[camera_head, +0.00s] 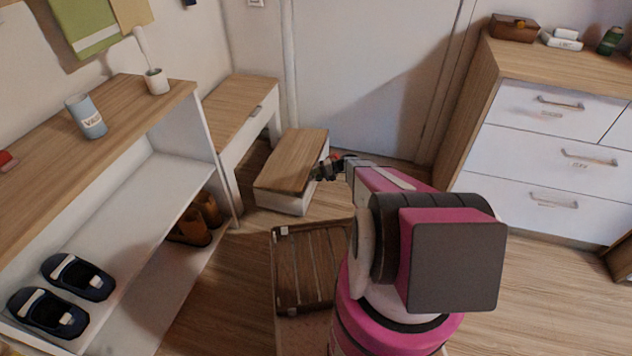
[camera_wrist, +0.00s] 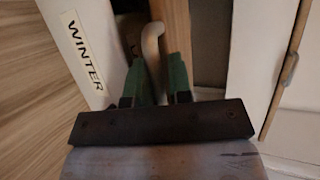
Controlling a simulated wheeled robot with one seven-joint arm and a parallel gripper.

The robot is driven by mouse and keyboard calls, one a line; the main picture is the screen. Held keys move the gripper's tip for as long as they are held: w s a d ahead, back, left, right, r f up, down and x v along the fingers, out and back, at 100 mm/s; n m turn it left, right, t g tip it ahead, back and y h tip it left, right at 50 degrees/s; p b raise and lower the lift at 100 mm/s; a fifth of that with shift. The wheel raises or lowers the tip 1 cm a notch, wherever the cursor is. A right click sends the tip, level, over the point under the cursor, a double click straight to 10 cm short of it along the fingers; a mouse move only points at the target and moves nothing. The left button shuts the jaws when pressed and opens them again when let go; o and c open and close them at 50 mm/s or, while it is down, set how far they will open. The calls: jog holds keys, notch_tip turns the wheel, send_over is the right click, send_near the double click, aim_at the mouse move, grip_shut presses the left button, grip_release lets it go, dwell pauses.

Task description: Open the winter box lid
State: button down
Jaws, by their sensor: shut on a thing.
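The winter box (camera_head: 283,202) is a low white box on the floor, and its side with the black "WINTER" label (camera_wrist: 84,52) shows in the wrist view. Its wooden lid (camera_head: 293,158) appears slightly raised on the side near my gripper, with a dark gap beside it in the wrist view. My gripper (camera_head: 325,170) is at the box's right side. In the wrist view, my gripper's green fingers (camera_wrist: 160,75) are shut on the lid's pale curved handle (camera_wrist: 152,42). The fingers partly hide the handle, and most of the box's inside is hidden.
A white bench with a wooden top (camera_head: 238,108) stands close left of the box. A slatted wooden crate (camera_head: 308,262) is in front of it. A drawer chest (camera_head: 545,150) stands at the right, and a shelf unit (camera_head: 130,200) with slippers at the left.

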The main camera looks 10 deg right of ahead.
jog(key=a+r+h, duration=0.1)
jog(key=r, duration=0.2)
jog(key=a+r+h, duration=0.1)
jog(key=r, duration=0.2)
jog(key=w+a+r+m+g+h, duration=0.1)
jog(key=r, duration=0.2)
jog(key=shift+w+r, duration=0.1)
jog(key=shift+r, duration=0.2)
jog(key=w+a+r+m+g+h, duration=0.1)
jog(key=w+a+r+h, duration=0.2)
jog(key=a+r, duration=0.4)
jog(key=w+a+r+g+h, duration=0.1)
jog(key=w+a+r+h, duration=0.3)
jog(key=a+r, duration=0.3)
jog(key=shift+w+a+r+m+g+h, duration=0.35)
jog(key=shift+w+a, duration=0.3)
jog(key=shift+a, duration=1.1)
jog(key=c, duration=1.2)
grip_release()
jog(key=shift+o, duration=0.2)
jog(key=v, duration=1)
jog(key=shift+d+r, duration=0.2)
jog(key=shift+r, duration=0.15)
